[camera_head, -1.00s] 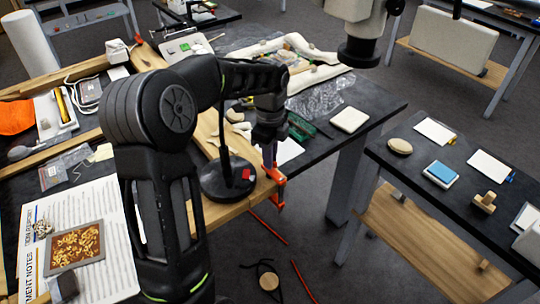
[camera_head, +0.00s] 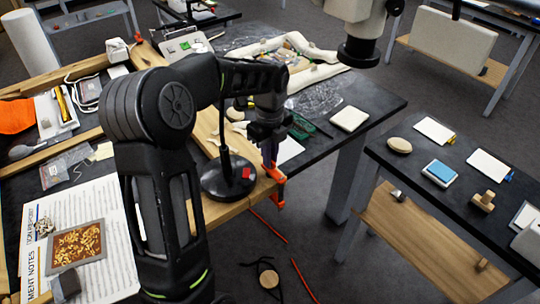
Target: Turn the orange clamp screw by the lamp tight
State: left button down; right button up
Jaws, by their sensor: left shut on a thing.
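The orange clamp (camera_head: 278,187) sits on the table's wooden edge at the right corner, just right of the lamp's round black base (camera_head: 228,178). The lamp's thin stem rises from the base, partly behind my arm. My left gripper (camera_head: 269,152) points down over the clamp and is shut on its upper part, where the screw is. The fingers and arm hide most of the screw and the exact contact. My right gripper does not show.
A gilt fragment (camera_head: 75,248) lies on printed notes (camera_head: 105,220) at the lower left. A white pad (camera_head: 349,119) lies on the dark table at right. A side table (camera_head: 440,165) stands farther right with a blue-topped block (camera_head: 440,172). Red cords hang below the clamp.

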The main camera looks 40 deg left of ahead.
pick_arm(q)
jog(key=c, duration=1.5)
grip_release()
jog(key=shift+r, duration=0.15)
notch_tip(320, 180, up, 8)
jog(key=shift+f+b, duration=0.2)
jog(key=shift+b, duration=0.3)
